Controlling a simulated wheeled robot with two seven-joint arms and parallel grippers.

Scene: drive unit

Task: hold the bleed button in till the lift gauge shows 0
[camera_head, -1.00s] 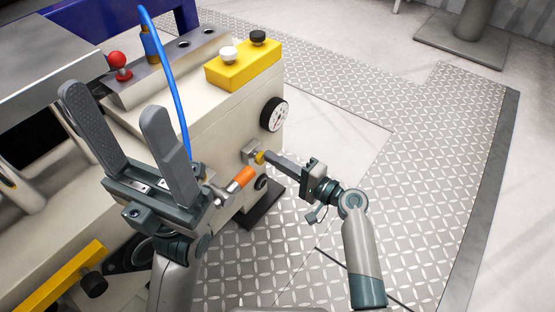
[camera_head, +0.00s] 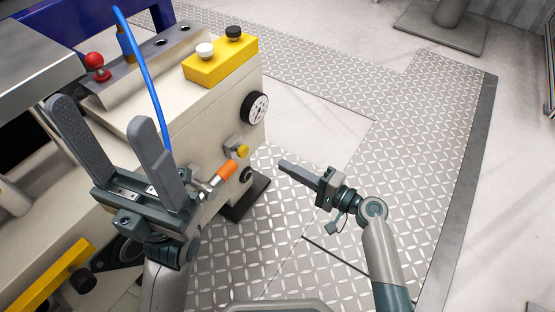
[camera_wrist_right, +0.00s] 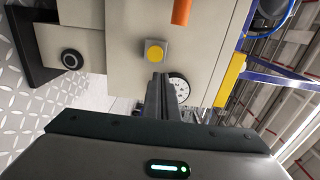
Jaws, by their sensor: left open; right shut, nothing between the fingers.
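The yellow bleed button (camera_head: 243,151) sits on a small grey block on the end face of the beige drive unit (camera_head: 195,105). It also shows in the right wrist view (camera_wrist_right: 155,53), with nothing touching it. The round lift gauge (camera_head: 255,108) is above it on the same face, partly behind my fingers in the right wrist view (camera_wrist_right: 179,87); its reading is too small to tell. My right gripper (camera_head: 282,165) is shut and empty, its tips apart from the button, to its right. My left gripper (camera_head: 95,120) is open and empty in front of the unit.
An orange-handled lever (camera_head: 227,172) sticks out near the button, with a black round knob (camera_head: 247,175) below it. A yellow box (camera_head: 220,62) with white and black buttons, a red knob (camera_head: 94,61) and a blue hose (camera_head: 150,80) are on top. Chequer-plate floor (camera_head: 330,210) lies right.

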